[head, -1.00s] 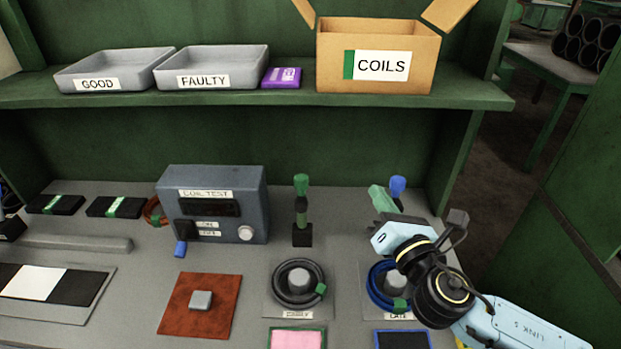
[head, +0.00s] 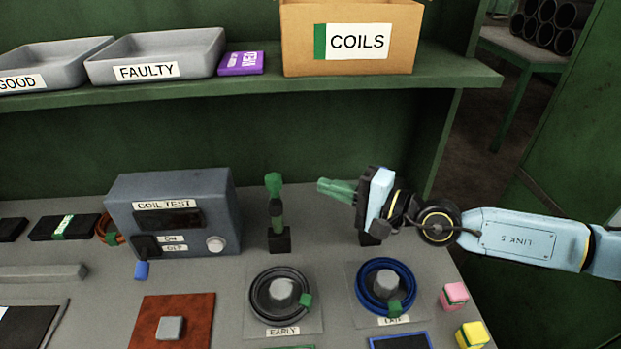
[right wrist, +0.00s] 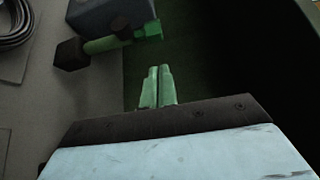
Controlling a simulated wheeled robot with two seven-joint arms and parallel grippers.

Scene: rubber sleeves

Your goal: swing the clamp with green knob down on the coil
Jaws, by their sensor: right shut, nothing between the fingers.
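The clamp with green knob (head: 275,212) stands upright behind the black coil, its knob at the top; it also shows in the right wrist view (right wrist: 105,44). The black coil (head: 258,299) lies around a grey post on the plate marked EARLY, with a green tag at its right. My right gripper (head: 321,186) is shut and empty, its green-sleeved fingers pointing left at about knob height. It is to the right of the clamp, apart from it. The shut fingertips (right wrist: 159,70) show in the right wrist view. My left gripper is not in view.
A blue coil (head: 362,291) lies on the LATE plate; the clamp behind it is mostly hidden by my right gripper. The COIL TEST box (head: 175,215) stands left of the green clamp. A shelf (head: 270,90) runs above. Pink (head: 454,296) and yellow (head: 471,335) blocks lie at right.

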